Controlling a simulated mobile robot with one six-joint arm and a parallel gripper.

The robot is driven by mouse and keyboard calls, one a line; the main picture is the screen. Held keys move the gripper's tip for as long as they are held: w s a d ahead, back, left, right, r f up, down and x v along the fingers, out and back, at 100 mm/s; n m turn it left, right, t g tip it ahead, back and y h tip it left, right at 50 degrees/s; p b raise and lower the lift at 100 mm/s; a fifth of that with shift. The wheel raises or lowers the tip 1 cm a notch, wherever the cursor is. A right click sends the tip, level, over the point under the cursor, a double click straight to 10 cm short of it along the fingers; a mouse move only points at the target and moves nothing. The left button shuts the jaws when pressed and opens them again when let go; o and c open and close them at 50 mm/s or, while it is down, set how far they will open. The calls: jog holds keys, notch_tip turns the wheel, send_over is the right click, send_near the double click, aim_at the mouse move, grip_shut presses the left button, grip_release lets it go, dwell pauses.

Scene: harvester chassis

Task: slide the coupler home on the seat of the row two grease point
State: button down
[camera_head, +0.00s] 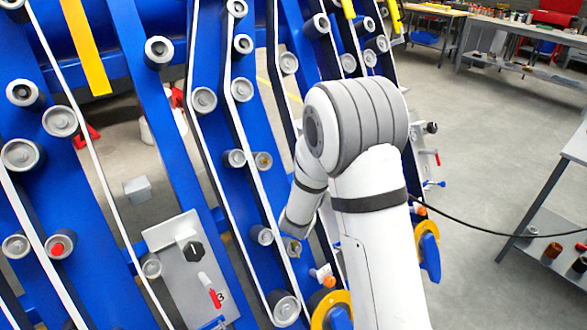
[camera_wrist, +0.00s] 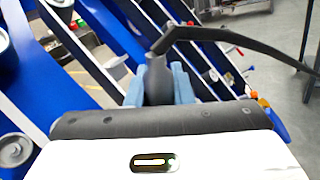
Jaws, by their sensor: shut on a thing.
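My gripper (camera_wrist: 158,86) shows in the wrist view, its two pale blue-grey fingers closed on either side of a dark grey coupler (camera_wrist: 158,78). A black hose (camera_wrist: 215,34) leaves the coupler's far end and bends off to the right. In the head view the gripper and coupler are hidden behind my white and grey arm. The hose also shows there, right of the arm (camera_head: 480,227). The row two grease point cannot be made out for certain in either view. I cannot tell whether the coupler touches a seat.
Blue chassis beams (camera_head: 170,110) with grey rollers and belts fill the left, close to my arm. A grey plate marked 3 (camera_head: 185,275) has a black knob and a red-handled part. Orange-capped parts (camera_head: 328,281) sit beside the arm. The floor (camera_head: 470,130) at right is open before the benches.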

jog(key=w+a+m+g+h+b, duration=0.4)
jog(key=a+m+b, duration=0.5)
jog(key=m+b, duration=0.5)
jog(key=w+h, duration=0.2)
jog(key=h, duration=0.1)
jog(key=shift+w+f+h, duration=0.25)
jog(key=shift+f+h, duration=0.05)
jog(key=shift+f, duration=0.1)
jog(key=shift+w+a+f, duration=0.65)
jog(key=shift+w, duration=0.2)
jog(key=shift+w+a+f, duration=0.65)
jog(key=shift+w, duration=0.15)
jog(key=shift+w+b, duration=0.1)
jog(key=shift+b, duration=0.25)
jog(key=shift+s+d+r+b, duration=0.2)
jog(key=shift+s+d+r, duration=0.05)
jog(key=shift+s, duration=0.2)
jog(key=shift+s+d+r+b, duration=0.15)
jog(key=shift+s+d+r, duration=0.1)
jog(key=shift+s, duration=0.15)
